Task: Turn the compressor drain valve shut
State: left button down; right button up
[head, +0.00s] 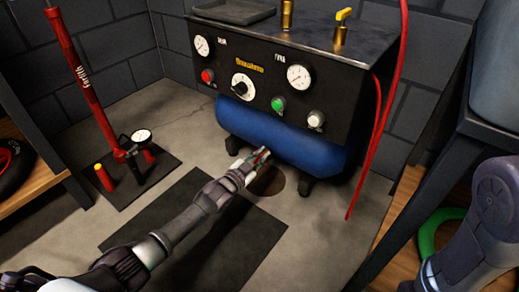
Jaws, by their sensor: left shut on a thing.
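The compressor stands against the back wall, with a black control panel (262,85) above a blue tank (285,137). My left gripper (261,156) reaches in from the lower left to the low front of the tank. It is shut on the small drain valve, which the fingers mostly hide. A little red shows between the fingertips. How far the valve is turned cannot be told. My right arm shows at the lower right, but its gripper is out of view.
A yellow-handled fitting (341,26) stands on the compressor top. A red hose (375,150) hangs at its right side. A red floor pump (85,95) stands at left. A dark round patch (268,181) lies on the floor below the gripper. A dark bench leg (415,210) is at right.

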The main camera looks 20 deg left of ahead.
pick_arm(q)
jog(key=m, duration=0.2)
jog(key=m+p, duration=0.1)
jog(key=shift+s+d+f+m, duration=0.2)
jog(key=shift+d+f+m, duration=0.05)
jog(key=shift+d+m, duration=0.15)
jog(key=m, duration=0.3)
jog(key=shift+s+d+f+m, duration=0.1)
jog(key=shift+d+f+m, duration=0.2)
jog(key=shift+f, duration=0.1)
jog(key=m, duration=0.2)
jog(key=shift+f+m+b, duration=0.3)
jog(key=shift+f, duration=0.05)
jog(key=shift+d+f+m+b, duration=0.15)
jog(key=shift+m+b, duration=0.1)
jog(key=shift+m, duration=0.5)
jog(key=shift+a+f+m+b, duration=0.1)
jog(key=shift+f+m+b, duration=0.1)
jog(key=shift+m, duration=0.55)
jog(key=c, duration=1.2)
grip_release()
jog(key=shift+s, duration=0.1)
